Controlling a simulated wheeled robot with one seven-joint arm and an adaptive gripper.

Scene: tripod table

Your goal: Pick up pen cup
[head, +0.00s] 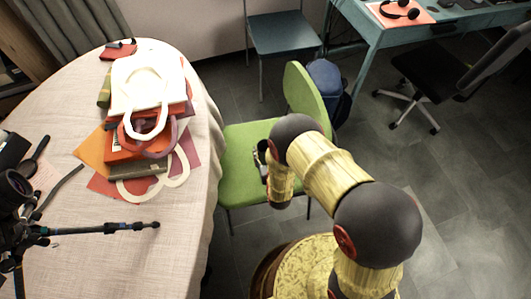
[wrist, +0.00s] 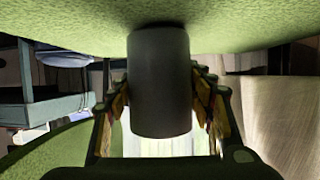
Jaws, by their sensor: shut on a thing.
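The pen cup (wrist: 160,85) is a plain dark grey cylinder in the middle of the wrist view, which looks upside down. One end meets the green chair seat (wrist: 70,25), with a dark shadow there; I cannot tell whether it touches or is just clear. My gripper (wrist: 161,100) has a finger on each side of the cup and is shut on it. In the head view my gripper (head: 262,158) is over the green chair's seat (head: 238,150), partly hidden by my arm. I cannot make out the cup there.
The green chair's backrest (head: 305,95) rises just right of my gripper, with a blue bag (head: 325,78) behind it. A round cloth-covered table (head: 120,265) with bags, papers and a tripod stands left. A teal chair (head: 282,35), desk (head: 372,35) and black office chair (head: 440,75) are behind.

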